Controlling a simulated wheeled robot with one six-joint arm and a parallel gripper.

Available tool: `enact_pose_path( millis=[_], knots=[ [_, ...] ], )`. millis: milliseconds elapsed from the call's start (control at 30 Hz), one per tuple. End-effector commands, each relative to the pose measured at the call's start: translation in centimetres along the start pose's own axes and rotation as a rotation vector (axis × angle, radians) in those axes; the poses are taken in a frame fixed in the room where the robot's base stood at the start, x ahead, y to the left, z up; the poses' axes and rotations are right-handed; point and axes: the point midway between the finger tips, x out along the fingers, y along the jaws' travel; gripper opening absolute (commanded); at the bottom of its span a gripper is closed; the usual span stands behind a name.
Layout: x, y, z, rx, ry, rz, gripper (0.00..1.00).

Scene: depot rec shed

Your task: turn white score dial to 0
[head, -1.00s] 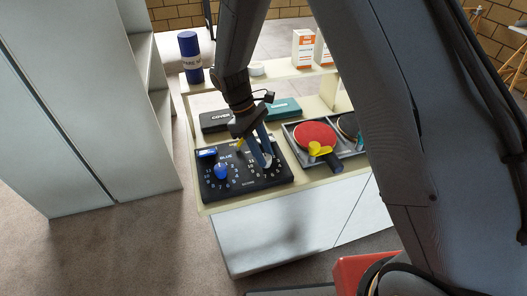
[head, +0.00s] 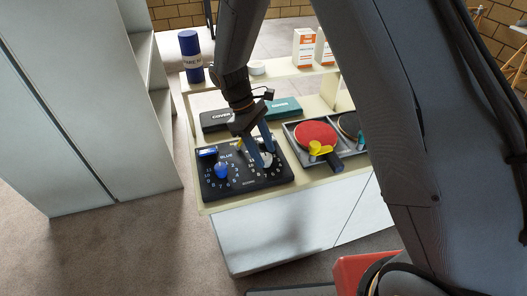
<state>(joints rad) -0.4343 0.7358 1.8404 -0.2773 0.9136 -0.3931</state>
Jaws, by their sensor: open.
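A black score board (head: 238,187) lies on the front left of the cream counter. It bears a blue dial (head: 221,171) on its left half and a white dial (head: 267,159) on its right half, each ringed by numbers. My gripper (head: 264,160) points down at the white dial with its fingers apart, right at the dial. The fingers partly hide the dial and its numbers. I cannot tell whether they touch it, nor which number it points to.
A grey tray (head: 351,152) with a red paddle (head: 315,133) and yellow item stands right of the board. Two cover boxes (head: 216,121) lie behind. A blue can (head: 191,58) and orange-white cartons (head: 304,48) stand on the back shelf. A grey cabinet (head: 75,100) rises at left.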

Motion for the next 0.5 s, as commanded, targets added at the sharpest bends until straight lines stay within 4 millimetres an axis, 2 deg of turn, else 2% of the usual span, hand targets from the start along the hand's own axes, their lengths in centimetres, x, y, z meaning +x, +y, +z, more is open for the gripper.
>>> enact_pose_path(
  millis=[300, 500],
  knots=[
    [-4.8, 0.1, -0.2, -0.001, 0.004, 0.003, 0.47],
    [-6.9, 0.0, -0.1, -0.001, 0.002, 0.001, 0.47]
  ],
)
